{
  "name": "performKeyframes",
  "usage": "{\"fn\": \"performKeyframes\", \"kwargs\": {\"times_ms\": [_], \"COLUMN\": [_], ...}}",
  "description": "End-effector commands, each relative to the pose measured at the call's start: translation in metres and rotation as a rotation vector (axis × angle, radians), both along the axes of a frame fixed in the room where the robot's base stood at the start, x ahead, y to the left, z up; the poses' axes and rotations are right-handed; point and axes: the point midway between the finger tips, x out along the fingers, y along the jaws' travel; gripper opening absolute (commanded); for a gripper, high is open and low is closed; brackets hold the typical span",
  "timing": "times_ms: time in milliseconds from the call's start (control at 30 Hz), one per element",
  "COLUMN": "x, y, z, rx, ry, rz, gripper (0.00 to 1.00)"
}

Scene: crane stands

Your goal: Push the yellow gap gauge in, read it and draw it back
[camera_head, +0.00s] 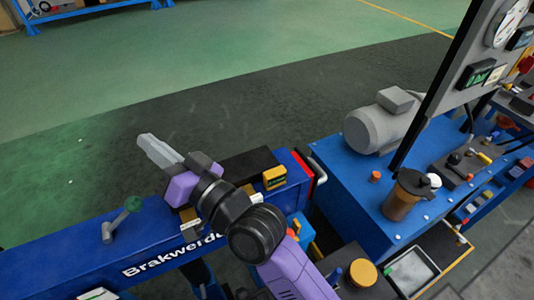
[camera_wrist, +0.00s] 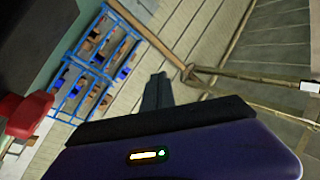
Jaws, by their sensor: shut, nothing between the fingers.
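A small yellow box with a dark face (camera_head: 275,177) sits at the right end of the blue beam (camera_head: 60,248) lettered "Brakwerd…"; it looks like the gap gauge. I cannot make out any reading on it. My gripper (camera_head: 147,146) is above and to the left of this box, beyond the beam's far edge and well apart from it. Its fingers are shut together and hold nothing. In the wrist view my gripper (camera_wrist: 157,84) points toward the distant floor. I cannot find the yellow box in that view.
A grey motor (camera_head: 375,128) and a brown cylinder (camera_head: 404,196) stand on the blue bench at right. In the wrist view, a red part (camera_wrist: 28,115) is close at left and blue racks (camera_wrist: 97,62) are far off.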

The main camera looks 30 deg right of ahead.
Motion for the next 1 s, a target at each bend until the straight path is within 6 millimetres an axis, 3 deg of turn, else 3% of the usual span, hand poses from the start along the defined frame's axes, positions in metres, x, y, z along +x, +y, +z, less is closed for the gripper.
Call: {"fn": "performKeyframes", "kwargs": {"times_ms": [100, 300, 400, 533, 667, 767, 900, 1000], "x": [0.021, 0.039, 0.043, 0.043, 0.043, 0.042, 0.040, 0.037], "y": [0.034, 0.084, 0.101, 0.103, 0.081, 0.048, -0.010, -0.058], "z": [0.010, 0.000, -0.015, -0.039, -0.062, -0.073, -0.076, -0.067], "rx": [-0.032, -0.129, -0.212, -0.344, -0.488, -0.597, -0.727, -0.801], "ry": [0.051, 0.218, 0.343, 0.530, 0.736, 0.905, 1.138, 1.299], "rz": [0.133, 0.352, 0.457, 0.556, 0.601, 0.598, 0.547, 0.482], "gripper": [0.00, 0.00, 0.00, 0.00, 0.00, 0.00, 0.00, 0.00]}}
